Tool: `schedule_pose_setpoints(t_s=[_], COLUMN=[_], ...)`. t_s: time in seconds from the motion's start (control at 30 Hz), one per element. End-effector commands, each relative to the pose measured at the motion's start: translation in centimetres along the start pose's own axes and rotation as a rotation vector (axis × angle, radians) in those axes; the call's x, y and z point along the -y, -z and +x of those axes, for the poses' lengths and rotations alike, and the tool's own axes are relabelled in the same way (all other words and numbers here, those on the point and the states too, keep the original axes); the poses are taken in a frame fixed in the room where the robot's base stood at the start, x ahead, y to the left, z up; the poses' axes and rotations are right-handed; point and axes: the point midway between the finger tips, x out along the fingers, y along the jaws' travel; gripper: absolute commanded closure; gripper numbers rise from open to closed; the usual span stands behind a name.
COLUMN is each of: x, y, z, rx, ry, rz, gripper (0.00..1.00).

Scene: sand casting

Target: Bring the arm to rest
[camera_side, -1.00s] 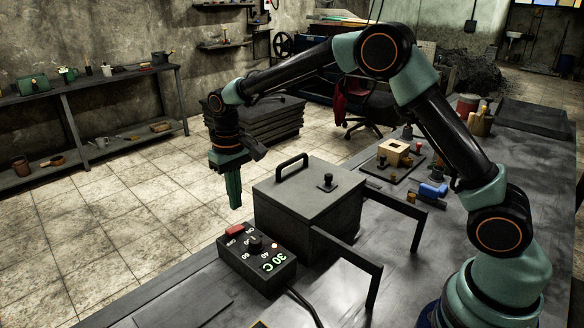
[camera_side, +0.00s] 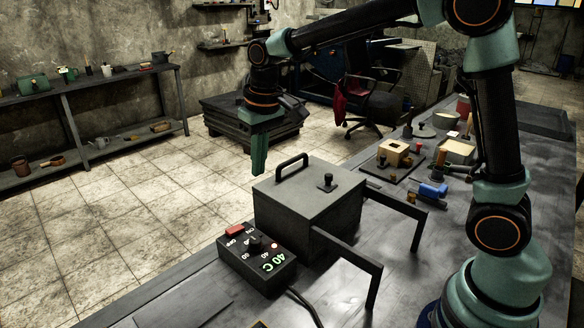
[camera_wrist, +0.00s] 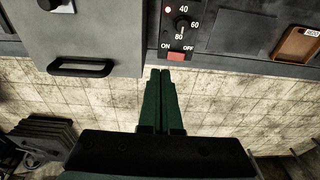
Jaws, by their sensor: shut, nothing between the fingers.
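My gripper (camera_side: 258,170) hangs pointing down, shut and empty, in the air behind the grey lidded box (camera_side: 300,205) in the side view. In the wrist view my gripper (camera_wrist: 160,76) shows its two green fingers together, pointing towards the control box. The grey box has a black handle and a knob on its lid. The black control box (camera_side: 256,258) sits in front of it with a red switch, a dial and a display reading 40 C. The wrist view also shows the control box (camera_wrist: 179,28) and the grey box (camera_wrist: 82,40).
Two dark brackets (camera_side: 350,262) stick out from the grey box over the workbench (camera_side: 400,270). A wooden block (camera_side: 394,152), a blue tool (camera_side: 432,190) and small containers lie at the right. An orange-brown tray (camera_wrist: 298,44) lies on the bench in the wrist view.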

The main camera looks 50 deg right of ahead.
Motion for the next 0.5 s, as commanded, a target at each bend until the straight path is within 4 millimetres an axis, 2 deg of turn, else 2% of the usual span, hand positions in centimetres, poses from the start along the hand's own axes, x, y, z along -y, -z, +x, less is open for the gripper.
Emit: schedule_pose_setpoints(t_s=[0.03, 0.2, 0.4, 0.5], x=[-0.6, -2.2, -3.9, -4.6], y=[-0.9, -4.2, -8.6, -10.8], z=[-1.3, -4.2, -6.2, -6.5], rx=[-0.028, -0.109, -0.202, -0.248], ry=[0.002, 0.005, 0.001, -0.003], rz=[0.003, 0.002, 0.001, -0.001], gripper=[1.00, 1.00, 1.00, 1.00])
